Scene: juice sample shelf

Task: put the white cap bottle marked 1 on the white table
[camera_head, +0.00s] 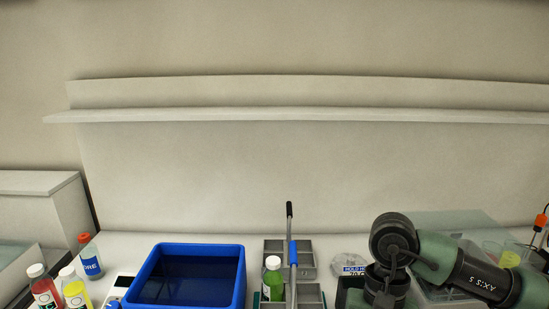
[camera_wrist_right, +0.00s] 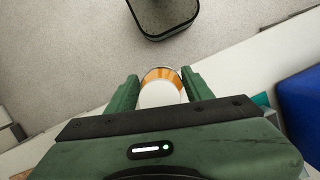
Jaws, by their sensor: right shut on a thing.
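In the right wrist view my right gripper (camera_wrist_right: 160,82) is shut on a white cap bottle (camera_wrist_right: 161,95) with orange contents. The white cap faces the camera; no mark 1 can be read on it. The bottle is over or beside the edge of the white table (camera_wrist_right: 230,78), with grey floor beyond; its height cannot be told. In the head view the white table (camera_head: 130,247) runs along the bottom. My right arm reaches in at the lower right, but its gripper is not visible there. My left gripper is in neither view.
At the left stand a red bottle (camera_head: 45,292), a yellow bottle (camera_head: 76,293) and an orange-capped bottle (camera_head: 90,262). A blue bin (camera_head: 240,262) stands mid-left. A grey carrier (camera_head: 305,246) holds a green bottle (camera_head: 273,283). Cups (camera_head: 509,258) stand at the right.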

